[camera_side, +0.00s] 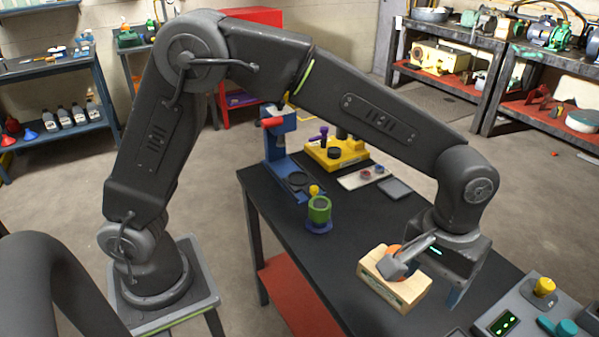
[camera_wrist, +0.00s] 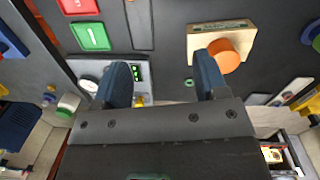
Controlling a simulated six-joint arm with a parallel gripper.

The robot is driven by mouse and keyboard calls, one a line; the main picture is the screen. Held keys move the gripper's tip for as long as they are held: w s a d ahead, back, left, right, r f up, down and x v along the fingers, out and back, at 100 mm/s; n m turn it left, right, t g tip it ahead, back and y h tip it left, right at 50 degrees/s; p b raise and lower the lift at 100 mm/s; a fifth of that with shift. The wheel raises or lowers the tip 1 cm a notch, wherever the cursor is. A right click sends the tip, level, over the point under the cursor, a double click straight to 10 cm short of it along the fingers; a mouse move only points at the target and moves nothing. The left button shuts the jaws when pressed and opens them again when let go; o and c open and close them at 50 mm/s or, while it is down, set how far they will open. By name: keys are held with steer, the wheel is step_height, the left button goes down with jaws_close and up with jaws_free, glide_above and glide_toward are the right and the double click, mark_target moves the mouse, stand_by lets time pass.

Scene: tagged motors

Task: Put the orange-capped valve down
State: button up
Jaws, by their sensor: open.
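The orange-capped valve shows as a round orange cap (camera_wrist: 224,56) in the wrist view, over the lower right part of a pale wooden block (camera_wrist: 204,44). In the side view a bit of the orange (camera_side: 388,250) shows behind one of my fingers, at the wooden block (camera_side: 398,289) on the dark table. The valve's body is hidden. My gripper (camera_side: 430,274) is open and low over the table at the block. In the wrist view my gripper (camera_wrist: 160,72) has nothing between its fingers; its right finger is just left of the orange cap.
A control box (camera_side: 512,318) with a yellow button stands at the table's right. A green cylinder (camera_side: 319,210) on a blue base, a yellow fixture (camera_side: 335,155) and a blue stand (camera_side: 276,150) are toward the back. Red (camera_wrist: 78,6) and green (camera_wrist: 90,37) panels show in the wrist view.

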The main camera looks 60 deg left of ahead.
steer(key=s+a+r+t, duration=0.1)
steer(key=a+r, duration=0.5)
steer(key=a, duration=0.2)
steer(key=s+a+r+m+t, duration=0.1)
steer(key=s+a+r+t, duration=0.2)
steer(key=s+a, duration=1.1)
steer(key=a+t, duration=0.1)
steer(key=a, duration=0.2)
steer(key=shift+s+m+t+y, duration=0.25)
steer(key=shift+m+t+y, duration=0.15)
